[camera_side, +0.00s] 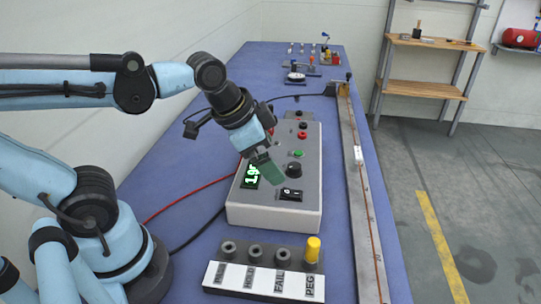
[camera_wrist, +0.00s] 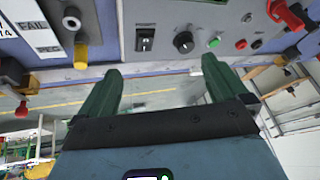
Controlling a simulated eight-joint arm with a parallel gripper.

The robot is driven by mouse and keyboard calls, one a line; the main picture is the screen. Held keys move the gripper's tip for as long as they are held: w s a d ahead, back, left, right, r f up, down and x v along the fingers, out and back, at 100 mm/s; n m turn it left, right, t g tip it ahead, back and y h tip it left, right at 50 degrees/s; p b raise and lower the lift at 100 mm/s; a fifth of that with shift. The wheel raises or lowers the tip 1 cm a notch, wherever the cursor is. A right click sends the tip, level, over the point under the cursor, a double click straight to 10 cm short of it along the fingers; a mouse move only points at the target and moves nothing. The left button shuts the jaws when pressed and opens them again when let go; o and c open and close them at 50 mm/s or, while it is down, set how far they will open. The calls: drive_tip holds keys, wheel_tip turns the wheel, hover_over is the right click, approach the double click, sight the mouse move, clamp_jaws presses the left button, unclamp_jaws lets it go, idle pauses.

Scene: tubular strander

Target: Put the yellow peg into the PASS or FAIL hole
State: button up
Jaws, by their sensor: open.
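The yellow peg (camera_side: 313,248) stands upright in the rightmost socket of the labelled block (camera_side: 262,284), behind the PEG label. Three dark round sockets stand to its left with no peg in them. The one beside the peg is the FAIL hole (camera_side: 283,254); the labels further left are hard to read. The wrist view shows the peg (camera_wrist: 81,55) at upper left, near the FAIL label (camera_wrist: 40,36). My gripper (camera_side: 268,172) is over the grey control box, behind and above the peg. Its green fingers (camera_wrist: 160,70) are apart with nothing between them.
The grey control box (camera_side: 262,212) with a lit display, knob and switches stands behind the labelled block. A long rail (camera_side: 362,190) runs along the right side of the blue table (camera_side: 190,150). Red and black cables lie left of the box.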

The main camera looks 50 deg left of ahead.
drive_tip(key=n, duration=0.1)
drive_tip(key=a+f+n, duration=0.1)
drive_tip(key=a+n+t, duration=0.1)
drive_tip(key=shift+s+a+f+n, duration=0.15)
drive_tip(key=shift+s+f+n, duration=0.1)
drive_tip(key=shift+n, duration=0.15)
drive_tip(key=shift+a+f+n+y, duration=0.1)
drive_tip(key=shift+a+n+y, duration=0.2)
drive_tip(key=shift+n, duration=0.1)
drive_tip(key=shift+c, duration=0.8)
drive_tip(key=shift+s, duration=0.1)
drive_tip(key=shift+c, duration=1.1)
drive_tip(key=c, duration=0.5)
drive_tip(key=w+d+r+n+g+h, duration=0.1)
drive_tip(key=d+r+n+g, duration=0.15)
drive_tip(key=d, duration=0.55)
drive_tip(key=n+g+y, duration=0.1)
drive_tip(key=n+g, duration=0.1)
drive_tip(key=g, duration=0.2)
hover_over(314, 242)
drive_tip(key=shift+f, duration=6.3)
